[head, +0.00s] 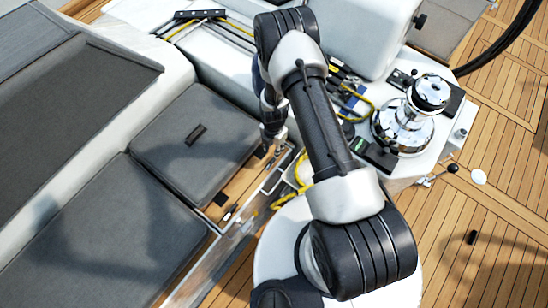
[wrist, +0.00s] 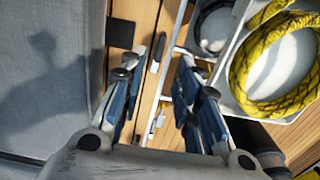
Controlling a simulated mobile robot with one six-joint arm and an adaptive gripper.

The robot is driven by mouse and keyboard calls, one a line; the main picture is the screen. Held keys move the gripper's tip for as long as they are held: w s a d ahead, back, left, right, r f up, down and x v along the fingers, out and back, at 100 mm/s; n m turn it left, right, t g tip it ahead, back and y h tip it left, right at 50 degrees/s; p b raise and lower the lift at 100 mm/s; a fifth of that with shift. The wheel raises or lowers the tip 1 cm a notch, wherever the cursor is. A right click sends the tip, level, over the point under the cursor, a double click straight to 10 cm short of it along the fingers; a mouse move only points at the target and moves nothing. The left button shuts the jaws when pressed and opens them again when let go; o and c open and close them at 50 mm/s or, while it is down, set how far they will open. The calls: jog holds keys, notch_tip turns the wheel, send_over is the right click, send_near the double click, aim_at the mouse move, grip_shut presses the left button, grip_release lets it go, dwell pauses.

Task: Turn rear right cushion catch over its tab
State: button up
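The grey seat cushion (head: 195,140) lies left of my gripper (head: 278,146); its edge also fills the left of the wrist view (wrist: 45,80). A dark square tab (wrist: 121,33) sits at the cushion edge on the wooden strip. A slim grey catch (wrist: 158,52) lies on the wood to the right of this tab, apart from it. My gripper in the wrist view (wrist: 158,72) is open, its fingertips on either side of the wood near the catch, with nothing between them in grip. In the head view my gripper hides much of this spot.
An open locker (wrist: 198,40) with coiled yellow rope (wrist: 252,75) lies right of the fingers. Another dark tab (head: 220,199) and a small light catch (head: 229,212) show nearer in the head view. A chrome winch (head: 405,125) stands to the right.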

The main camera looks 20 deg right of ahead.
aim_at(271, 163)
notch_tip(271, 163, down, 9)
jog(key=shift+f+b, duration=0.1)
jog(key=shift+b, duration=0.95)
jog(key=shift+c, duration=0.4)
grip_shut()
